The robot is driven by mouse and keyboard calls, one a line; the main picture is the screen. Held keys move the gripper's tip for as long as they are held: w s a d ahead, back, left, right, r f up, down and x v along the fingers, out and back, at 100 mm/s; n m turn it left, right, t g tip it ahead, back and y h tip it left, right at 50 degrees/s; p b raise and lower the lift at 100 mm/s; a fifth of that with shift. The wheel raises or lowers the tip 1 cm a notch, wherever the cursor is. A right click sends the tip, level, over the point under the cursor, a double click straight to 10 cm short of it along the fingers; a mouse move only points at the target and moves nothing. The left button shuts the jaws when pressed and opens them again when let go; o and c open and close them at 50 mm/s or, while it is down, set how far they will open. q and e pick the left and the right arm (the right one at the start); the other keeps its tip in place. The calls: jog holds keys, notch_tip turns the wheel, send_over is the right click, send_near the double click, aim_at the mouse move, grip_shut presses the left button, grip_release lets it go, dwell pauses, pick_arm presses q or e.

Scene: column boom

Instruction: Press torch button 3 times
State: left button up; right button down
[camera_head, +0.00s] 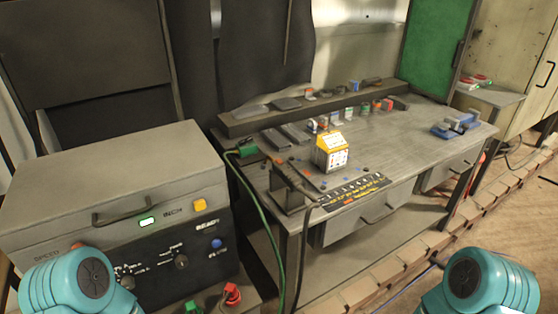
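No torch button can be made out clearly at this size. A dark torch-like part (296,180) with a black cable sits in a stand at the near left corner of the grey workbench (390,150). Only teal joints of my two arms show at the bottom left and bottom right corners. Neither gripper is in view.
A yellow and white box (331,152) stands on the bench, beside a black strip (355,191) with markings. Small cans and blocks line the back shelf. A blue clamp-like tool (456,126) lies at the right. Green and black cables hang in front of the bench. A green panel (437,47) stands behind.

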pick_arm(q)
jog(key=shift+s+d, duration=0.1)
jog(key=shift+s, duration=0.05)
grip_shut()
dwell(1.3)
